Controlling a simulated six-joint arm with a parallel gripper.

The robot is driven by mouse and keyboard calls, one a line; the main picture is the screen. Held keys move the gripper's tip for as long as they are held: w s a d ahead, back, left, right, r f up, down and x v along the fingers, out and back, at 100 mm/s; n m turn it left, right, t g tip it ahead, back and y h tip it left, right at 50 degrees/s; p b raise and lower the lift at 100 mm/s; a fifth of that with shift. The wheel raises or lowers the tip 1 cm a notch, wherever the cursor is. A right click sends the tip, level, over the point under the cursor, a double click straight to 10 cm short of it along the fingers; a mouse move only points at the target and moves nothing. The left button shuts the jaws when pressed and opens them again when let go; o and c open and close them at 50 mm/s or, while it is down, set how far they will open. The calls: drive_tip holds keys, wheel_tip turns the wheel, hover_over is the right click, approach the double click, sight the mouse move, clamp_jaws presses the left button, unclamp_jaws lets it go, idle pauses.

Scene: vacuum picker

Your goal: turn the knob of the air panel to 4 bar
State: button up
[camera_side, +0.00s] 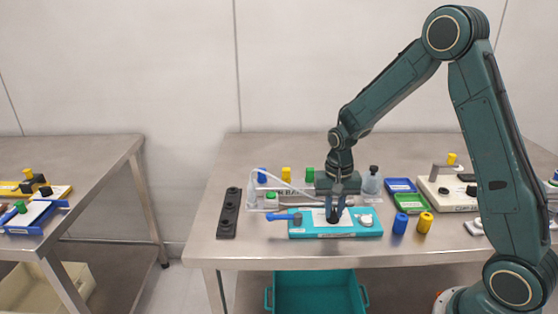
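The air panel (307,232) is a turquoise board with a pale face plate, lying on the table in front of my arm. A round white-and-grey part, perhaps a gauge (365,220), sits at its right. A blue lever-like part (280,217) sticks out at its left. My gripper (334,214) points straight down over the middle of the panel, with its dark fingers at the place of a dark part that may be the knob. The fingers cover most of that part. I cannot tell whether they touch or grip it. The scale and the pointer are too small to read.
A black rail (229,213) lies left of the panel. Behind the panel is a grey rack (300,198) with coloured caps. Blue (400,223) and yellow (425,222) cylinders stand close on the right. A small bottle (372,181) and blue and green trays (400,186) stand behind.

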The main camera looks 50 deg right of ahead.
sight(334, 213)
drive_tip(key=o, duration=0.3)
drive_tip(key=shift+r, duration=0.15)
wheel_tip(334, 213, up, 14)
drive_tip(key=shift+f, duration=0.2)
idle(0.5)
idle(0.3)
drive_tip(key=s+a+r+n+t, duration=0.2)
drive_tip(key=s+a+n, duration=0.1)
drive_tip(key=s, duration=0.4)
drive_tip(key=s+a+r+n+t, duration=0.1)
drive_tip(key=s+a+r+n, duration=0.1)
drive_tip(key=s, duration=0.5)
drive_tip(key=s+a+r+n+t, duration=0.2)
drive_tip(key=s+a+r+n, duration=0.1)
drive_tip(key=s, duration=0.4)
drive_tip(key=shift+s+a+r+n+t, duration=0.15)
drive_tip(key=shift+a+r+n+t, duration=0.2)
drive_tip(key=shift+r+n, duration=0.15)
